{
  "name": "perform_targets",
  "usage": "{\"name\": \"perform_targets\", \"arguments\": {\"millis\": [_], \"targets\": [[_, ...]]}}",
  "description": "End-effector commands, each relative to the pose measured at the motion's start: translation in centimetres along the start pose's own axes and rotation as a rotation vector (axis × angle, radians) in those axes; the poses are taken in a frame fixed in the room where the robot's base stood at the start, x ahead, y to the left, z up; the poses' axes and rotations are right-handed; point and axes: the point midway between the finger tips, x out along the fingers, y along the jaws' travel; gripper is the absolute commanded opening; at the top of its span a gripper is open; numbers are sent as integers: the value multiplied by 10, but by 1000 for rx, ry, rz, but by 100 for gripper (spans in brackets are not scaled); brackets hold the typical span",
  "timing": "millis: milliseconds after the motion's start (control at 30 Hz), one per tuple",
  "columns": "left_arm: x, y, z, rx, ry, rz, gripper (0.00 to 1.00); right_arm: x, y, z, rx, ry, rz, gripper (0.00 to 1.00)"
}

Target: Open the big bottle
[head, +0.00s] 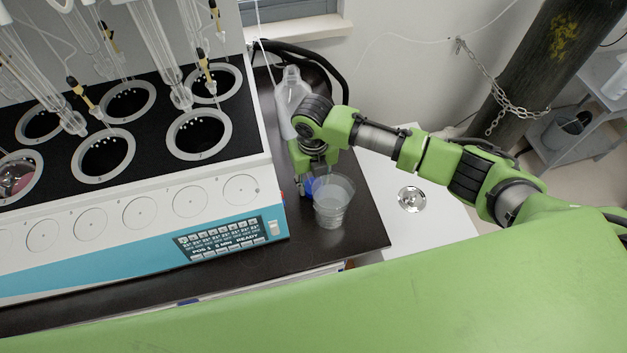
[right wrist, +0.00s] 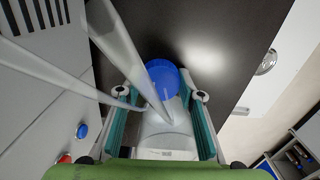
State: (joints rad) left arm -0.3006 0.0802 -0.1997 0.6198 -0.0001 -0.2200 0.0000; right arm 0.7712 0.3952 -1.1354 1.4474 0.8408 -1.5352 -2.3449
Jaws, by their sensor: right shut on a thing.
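The big bottle is pale, with a blue cap (right wrist: 165,76) and a whitish body (right wrist: 165,143) in the right wrist view. My right gripper (right wrist: 160,118) has its teal fingers on both sides of this body, just below the cap, and is shut on it. The cap is still on the bottle. In the head view my right gripper (head: 313,172) points down on the dark bench beside the distiller. Only a bit of blue (head: 309,185) shows beneath it, and the rest of the bottle is hidden. My left gripper is not in view.
A clear beaker (head: 332,203) stands close in front of my right gripper. A translucent bottle (head: 291,92) stands behind it. The white and blue distiller (head: 150,228) with glassware above it is at left. The bench's front right corner (head: 365,240) is bare.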

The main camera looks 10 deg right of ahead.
Motion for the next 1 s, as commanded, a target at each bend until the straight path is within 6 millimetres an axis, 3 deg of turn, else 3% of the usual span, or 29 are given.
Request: {"name": "perform_targets", "arguments": {"millis": [267, 300, 333, 767, 1000], "targets": [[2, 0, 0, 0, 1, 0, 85, 4, 0, 0, 0, 0, 0, 9], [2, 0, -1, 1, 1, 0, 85, 3, 0, 0, 0, -1, 0, 43], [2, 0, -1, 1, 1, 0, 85, 3, 0, 0, 0, 0, 0, 50], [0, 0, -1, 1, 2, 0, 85, -3, 0, 0, 0, -1, 0, 52], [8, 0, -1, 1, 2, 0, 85, -44, 0, 2, -2, -6, 2, 52]]}}
